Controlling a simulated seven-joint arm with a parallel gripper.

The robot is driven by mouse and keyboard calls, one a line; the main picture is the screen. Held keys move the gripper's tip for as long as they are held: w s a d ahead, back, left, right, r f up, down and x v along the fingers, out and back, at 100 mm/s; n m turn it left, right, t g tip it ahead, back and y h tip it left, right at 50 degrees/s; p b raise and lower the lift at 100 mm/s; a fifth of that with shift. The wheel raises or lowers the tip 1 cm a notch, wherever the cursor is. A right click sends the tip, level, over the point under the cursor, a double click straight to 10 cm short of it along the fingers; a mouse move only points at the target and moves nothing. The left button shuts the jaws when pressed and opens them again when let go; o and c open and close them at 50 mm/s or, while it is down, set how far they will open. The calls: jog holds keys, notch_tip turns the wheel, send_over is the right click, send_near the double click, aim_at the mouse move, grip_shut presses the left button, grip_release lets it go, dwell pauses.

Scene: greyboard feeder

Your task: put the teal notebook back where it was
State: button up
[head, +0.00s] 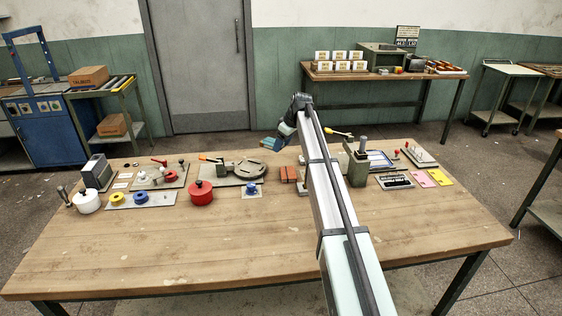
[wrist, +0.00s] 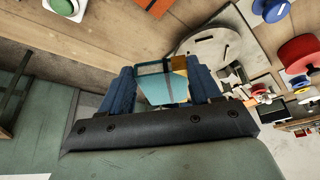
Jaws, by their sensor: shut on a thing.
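The teal notebook (head: 268,144) is held in my gripper (head: 276,140), above the back edge of the wooden table (head: 240,240). In the wrist view the notebook (wrist: 160,90) shows as a pale teal panel with darker bands, between two blue fingers. My gripper (wrist: 163,88) is shut on it. My arm runs across the middle of the head view and hides part of the table. I cannot tell which spot on the table the notebook came from.
Below and left of the notebook stands a fixture with a round grey plate (head: 249,168). Brick-red blocks (head: 289,174) lie beside my arm. A green press (head: 356,165), a pink pad (head: 424,179) and a yellow pad (head: 440,177) are at right. The table's front is clear.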

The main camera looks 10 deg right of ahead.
jog(key=w+d+m, duration=0.1)
jog(key=d, duration=0.1)
jog(key=m+t+h, duration=0.1)
jog(key=m+h, duration=0.1)
jog(key=m, duration=0.2)
send_near(286, 164)
jog(key=shift+x, duration=2.95)
jog(key=shift+s+f, duration=0.15)
jog(key=shift+f, duration=0.1)
jog(key=o, duration=1.2)
jog(key=shift+c, duration=0.2)
jog(key=shift+r, duration=0.1)
jog(key=v, duration=1.2)
jog(key=shift+d, duration=0.2)
jog(key=shift+s, duration=0.15)
